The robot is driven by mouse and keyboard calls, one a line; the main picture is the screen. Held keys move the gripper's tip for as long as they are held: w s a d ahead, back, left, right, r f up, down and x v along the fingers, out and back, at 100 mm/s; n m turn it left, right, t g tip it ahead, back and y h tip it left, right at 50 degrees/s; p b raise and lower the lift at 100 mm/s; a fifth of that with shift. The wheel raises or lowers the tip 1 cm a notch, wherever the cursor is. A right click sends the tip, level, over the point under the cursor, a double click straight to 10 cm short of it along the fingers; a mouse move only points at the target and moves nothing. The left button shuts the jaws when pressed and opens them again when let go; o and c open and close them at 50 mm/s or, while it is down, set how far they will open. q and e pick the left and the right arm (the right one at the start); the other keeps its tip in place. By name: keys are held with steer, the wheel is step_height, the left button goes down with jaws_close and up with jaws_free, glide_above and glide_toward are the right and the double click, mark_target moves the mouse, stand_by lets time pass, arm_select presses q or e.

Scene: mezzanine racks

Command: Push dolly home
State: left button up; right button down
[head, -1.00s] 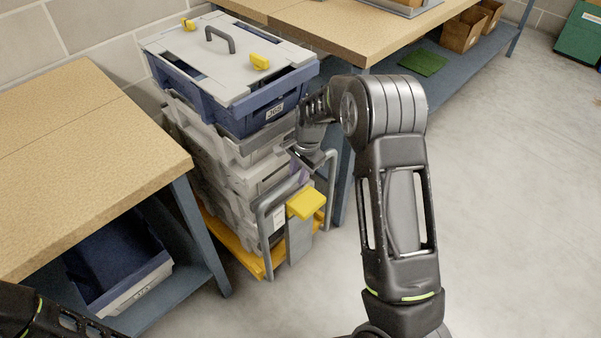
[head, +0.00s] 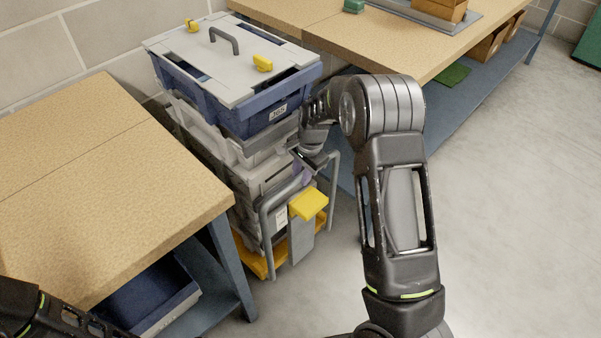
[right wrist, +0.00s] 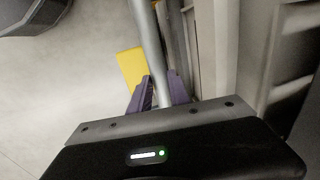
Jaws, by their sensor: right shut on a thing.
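The dolly has an orange-yellow base (head: 257,262), a grey tubular handle (head: 333,190) and a yellow pad (head: 308,204) at its near end. It carries a stack of grey crates (head: 262,183) topped by a blue crate (head: 225,112) with a light grey lid. The dolly stands upright in the gap between two workbenches. My right gripper (head: 301,169) is shut on the handle's top bar; the right wrist view shows its purple fingers (right wrist: 157,93) on either side of the grey tube (right wrist: 146,40). My left gripper is out of view; only part of that arm shows.
The left workbench (head: 100,190) has its corner close beside the stack, with a blue bin (head: 150,298) on its lower shelf. The right workbench (head: 400,50) runs behind and right of the stack. A block wall (head: 50,50) stands behind. Concrete floor at right is clear.

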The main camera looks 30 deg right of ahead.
steer(key=shift+w+a+r, duration=0.1)
steer(key=shift+w, duration=0.1)
steer(key=c, duration=1.2)
jaws_free()
steer(key=shift+c, duration=0.2)
step_height(320, 180, up, 8)
steer(key=s, duration=0.1)
steer(key=shift+s+d+f+p, duration=0.2)
steer(key=shift+f+p, duration=0.05)
steer(key=shift+p, duration=0.2)
